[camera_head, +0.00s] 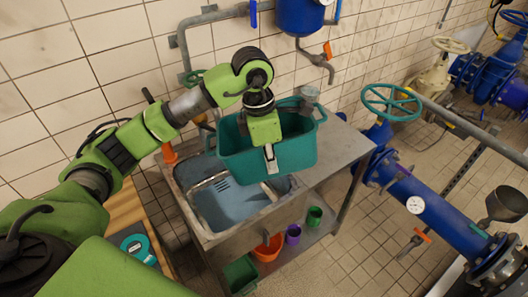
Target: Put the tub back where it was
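The teal tub (300,150) is upright at the metal sink bench, over the right side of the basin and the worktop beside it. My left gripper (269,155) comes down over the tub's near wall, with one finger showing on the outside. It appears shut on that wall; the other finger is hidden. I cannot tell whether the tub's bottom rests on the bench or hangs just above it. My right gripper is not in view.
The sink basin (225,205) is left of the tub, and bare worktop (343,150) is right. Below are an orange bucket (268,247), a purple cup (293,234) and a green cup (314,216). A blue pipe (435,210) with a teal handwheel (391,102) stands right.

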